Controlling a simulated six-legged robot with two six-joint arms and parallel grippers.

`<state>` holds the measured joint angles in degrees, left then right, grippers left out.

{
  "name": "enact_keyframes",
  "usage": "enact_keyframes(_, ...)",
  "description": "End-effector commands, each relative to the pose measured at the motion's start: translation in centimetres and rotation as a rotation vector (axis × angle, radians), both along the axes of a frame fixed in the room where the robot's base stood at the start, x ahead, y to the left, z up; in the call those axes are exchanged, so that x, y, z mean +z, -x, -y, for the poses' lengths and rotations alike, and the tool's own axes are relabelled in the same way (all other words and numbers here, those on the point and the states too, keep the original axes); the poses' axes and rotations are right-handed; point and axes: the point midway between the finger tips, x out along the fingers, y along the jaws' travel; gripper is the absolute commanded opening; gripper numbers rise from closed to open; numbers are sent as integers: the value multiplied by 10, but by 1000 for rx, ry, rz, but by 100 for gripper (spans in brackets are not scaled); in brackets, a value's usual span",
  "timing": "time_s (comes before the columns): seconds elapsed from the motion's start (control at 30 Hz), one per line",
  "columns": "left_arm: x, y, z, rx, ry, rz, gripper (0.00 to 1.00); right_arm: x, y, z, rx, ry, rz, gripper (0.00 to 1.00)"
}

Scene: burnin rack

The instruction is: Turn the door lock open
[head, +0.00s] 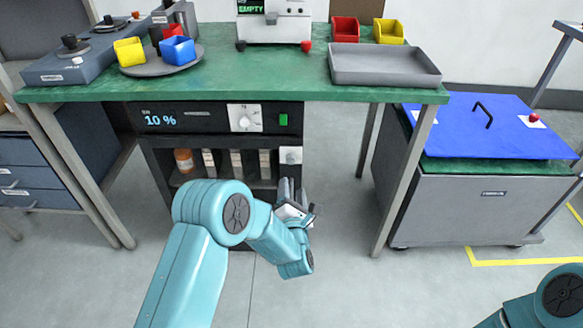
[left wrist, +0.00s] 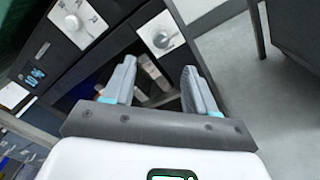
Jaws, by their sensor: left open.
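The door lock is a pale plate with a round grey knob (head: 290,155) at the right edge of the rack door, below the control panel. In the left wrist view the lock (left wrist: 162,36) lies beyond the fingertips, near the top. My left gripper (head: 292,188) is just below the lock in the head view, fingers pointing up towards it. My right gripper is out of view; only part of my right arm shows at the lower right.
The rack's control panel (head: 210,118) reads 10 % and has a white dial (head: 244,118) and a green switch (head: 283,120). Behind the door stand several items. The green bench (head: 270,75) is above the rack. A cabinet (head: 480,205) stands right; floor between is clear.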

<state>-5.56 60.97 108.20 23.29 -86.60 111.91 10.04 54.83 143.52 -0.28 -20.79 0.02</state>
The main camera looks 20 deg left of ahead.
Motion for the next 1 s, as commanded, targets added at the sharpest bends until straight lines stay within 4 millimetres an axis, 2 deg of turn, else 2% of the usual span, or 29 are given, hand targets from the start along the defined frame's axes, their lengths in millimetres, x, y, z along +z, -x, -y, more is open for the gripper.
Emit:
enact_keyframes(0.2, -2, -51, -20, 5, -1, 2, 57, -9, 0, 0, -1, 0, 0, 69)
enact_keyframes(0.43, -2, -91, -32, 3, -2, -2, 57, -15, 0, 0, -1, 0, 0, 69)
enact_keyframes(0.63, -1, -106, -36, 2, -2, -3, 57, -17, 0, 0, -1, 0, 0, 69)
enact_keyframes(0.93, -1, -108, -36, 0, -3, -4, 57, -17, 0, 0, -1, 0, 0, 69)
enact_keyframes(1.0, -1, -108, -35, 0, -3, -4, 34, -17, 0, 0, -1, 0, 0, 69)
